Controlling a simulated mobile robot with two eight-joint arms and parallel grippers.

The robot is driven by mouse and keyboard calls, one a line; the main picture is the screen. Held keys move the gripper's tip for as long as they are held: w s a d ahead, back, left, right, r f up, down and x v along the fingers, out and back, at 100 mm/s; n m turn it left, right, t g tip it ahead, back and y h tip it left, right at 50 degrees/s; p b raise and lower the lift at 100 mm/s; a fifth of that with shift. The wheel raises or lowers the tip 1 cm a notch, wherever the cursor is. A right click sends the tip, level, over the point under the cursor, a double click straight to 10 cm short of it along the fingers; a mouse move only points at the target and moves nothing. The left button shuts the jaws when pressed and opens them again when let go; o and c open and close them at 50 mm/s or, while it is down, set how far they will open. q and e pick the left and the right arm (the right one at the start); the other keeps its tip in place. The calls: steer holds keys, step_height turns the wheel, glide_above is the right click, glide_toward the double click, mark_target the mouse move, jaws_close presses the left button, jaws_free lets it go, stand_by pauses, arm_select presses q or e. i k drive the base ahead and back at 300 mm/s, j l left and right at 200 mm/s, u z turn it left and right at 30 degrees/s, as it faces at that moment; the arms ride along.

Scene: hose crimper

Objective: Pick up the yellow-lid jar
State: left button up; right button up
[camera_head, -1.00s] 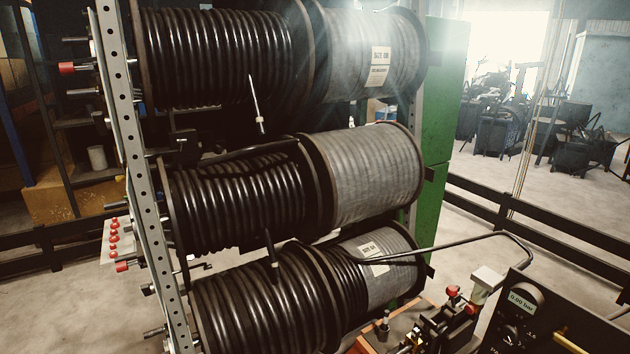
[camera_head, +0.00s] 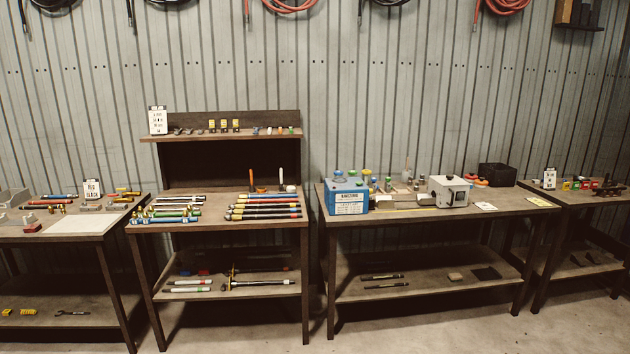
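Several small jar-like items with coloured tops (camera_head: 365,174) stand behind the blue box (camera_head: 348,196) on the workbench (camera_head: 470,215) right of centre. Blue and green tops show among them. Neither of my grippers is in view.
A grey-white machine (camera_head: 449,191) and a black bin (camera_head: 497,175) stand on the same workbench. Rows of coloured tools and hoses lie on the bench left of centre (camera_head: 215,225). More benches stand at both sides. Bare floor (camera_head: 440,335) lies in front.

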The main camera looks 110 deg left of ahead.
mark_target(365, 173)
steer(key=u, duration=3.4)
steer(key=i+l+u, duration=0.1)
steer(key=u, duration=0.25)
steer(key=i+l+u, duration=0.15)
steer(key=i+u, duration=0.25)
steer(key=l+u, duration=0.2)
steer(key=u, duration=0.15)
steer(key=i+l+u, duration=0.15)
steer(key=l, duration=0.2)
steer(key=i+l+u, duration=0.1)
steer(key=l, duration=0.25)
steer(key=i+l+u, duration=0.15)
steer(key=i+l, duration=0.3)
steer(key=l, duration=0.2)
steer(key=i+l, duration=0.1)
steer(key=l, duration=0.25)
steer(key=i+l+u, duration=0.1)
steer(key=l, duration=0.25)
steer(key=i+l, duration=0.15)
steer(key=l, duration=0.2)
steer(key=i+l, duration=0.1)
steer(key=l, duration=0.3)
steer(key=i+l+u, duration=0.1)
steer(key=l, duration=0.25)
